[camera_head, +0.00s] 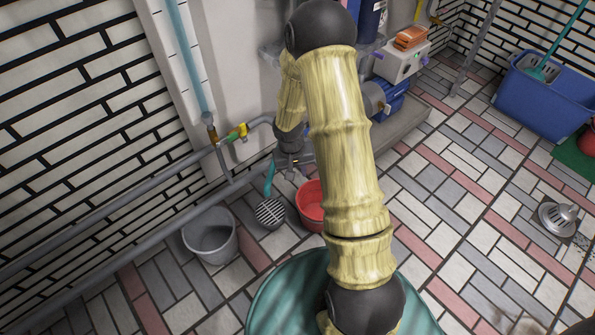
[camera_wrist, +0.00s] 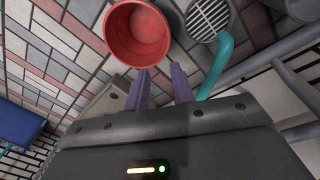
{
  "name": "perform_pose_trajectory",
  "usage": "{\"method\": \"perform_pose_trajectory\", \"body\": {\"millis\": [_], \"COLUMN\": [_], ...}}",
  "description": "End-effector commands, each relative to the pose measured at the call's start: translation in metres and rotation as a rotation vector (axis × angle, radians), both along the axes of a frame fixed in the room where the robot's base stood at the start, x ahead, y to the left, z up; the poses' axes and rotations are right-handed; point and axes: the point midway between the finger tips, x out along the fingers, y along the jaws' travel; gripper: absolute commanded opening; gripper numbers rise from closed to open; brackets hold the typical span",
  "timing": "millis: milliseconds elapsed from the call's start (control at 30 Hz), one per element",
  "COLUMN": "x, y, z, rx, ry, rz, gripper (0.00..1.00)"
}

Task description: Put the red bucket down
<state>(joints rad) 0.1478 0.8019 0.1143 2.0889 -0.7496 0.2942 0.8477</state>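The red bucket (camera_head: 310,208) is beside the round floor drain, partly hidden behind my arm. It appears to rest upright on the tiles, though its base is hidden. In the wrist view, the red bucket (camera_wrist: 137,38) is at the top centre, with its opening facing the camera and nothing visible inside. My gripper (camera_wrist: 160,72) shows two purple fingers spread apart with no object visible between them. The left fingertip is at the bucket's lower rim in the picture; I cannot tell whether it touches. In the head view the fingertips are not clear.
A grey bucket (camera_head: 210,236) stands left of the drain (camera_head: 271,212). Pipes (camera_head: 120,205) run along the left wall, and a teal hose (camera_head: 269,180) hangs above the drain. A blue mop bucket (camera_head: 545,95) stands at the right. The tiled floor at centre right is free.

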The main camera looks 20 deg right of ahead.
Motion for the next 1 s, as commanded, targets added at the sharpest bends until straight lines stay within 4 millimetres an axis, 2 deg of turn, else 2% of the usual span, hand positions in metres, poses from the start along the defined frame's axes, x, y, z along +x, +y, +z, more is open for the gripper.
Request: {"method": "perform_pose_trajectory", "body": {"millis": [33,300,600,800,1000], "x": [-0.004,-0.043,-0.102,-0.133,-0.138], "y": [0.002,0.015,0.036,0.047,0.049], "z": [0.021,0.106,0.176,0.198,0.2], "rx": [-0.004,0.007,0.054,0.088,0.094], "ry": [-0.015,-0.066,-0.145,-0.187,-0.192], "rz": [0.014,0.082,0.158,0.198,0.207], "gripper": [0.24,0.24,0.24,0.24,0.24]}}
